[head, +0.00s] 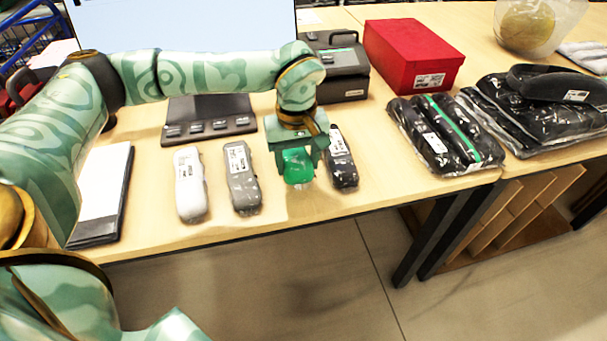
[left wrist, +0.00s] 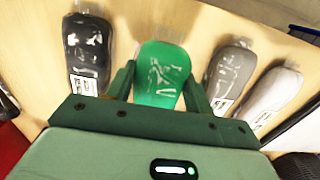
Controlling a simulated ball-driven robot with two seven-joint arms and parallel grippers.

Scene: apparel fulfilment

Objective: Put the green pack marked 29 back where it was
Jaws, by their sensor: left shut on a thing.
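The green pack (head: 298,167) is in a row of packs near the table's front edge, between a grey pack (head: 242,178) and a black pack (head: 341,160). My left gripper (head: 298,150) is above it, pointing down, and shut on it. In the left wrist view the green pack (left wrist: 161,75) sits between the two fingers of my left gripper (left wrist: 160,85). Its number is not readable, and its far end is hidden by the gripper. I cannot tell whether it touches the table. My right gripper is not in view.
A white pack (head: 190,184) lies left of the grey one. Behind the row are a dark tray (head: 208,118) and a dark device (head: 341,75). A red box (head: 412,54) and bagged black garments (head: 445,135) lie to the right. The table's front edge is close.

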